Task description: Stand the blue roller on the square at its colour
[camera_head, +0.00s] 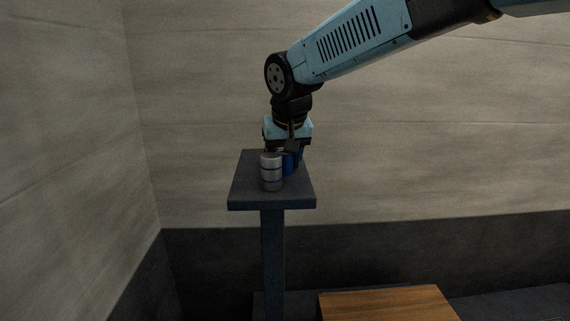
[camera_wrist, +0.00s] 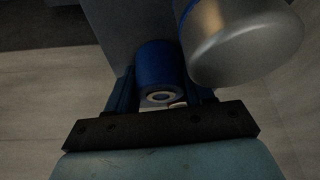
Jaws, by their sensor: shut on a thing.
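The blue roller (camera_head: 289,164) stands on the small dark pedestal top (camera_head: 244,192), partly hidden behind a metal roller in the head view. In the wrist view the blue roller (camera_wrist: 160,66) shows its blue side and a pale ring on its end, between my gripper's fingers. My gripper (camera_head: 290,152) points down over the pedestal and is shut on the blue roller; its fingers also show in the wrist view (camera_wrist: 162,92). I cannot tell whether the roller touches the pedestal top. No coloured square is visible in either view.
A silver roller with dark bands (camera_head: 271,172) stands on the pedestal close beside the blue roller; it looms large in the wrist view (camera_wrist: 245,48). A wooden surface (camera_head: 385,304) lies low at the front right. Walls stand behind and to the left.

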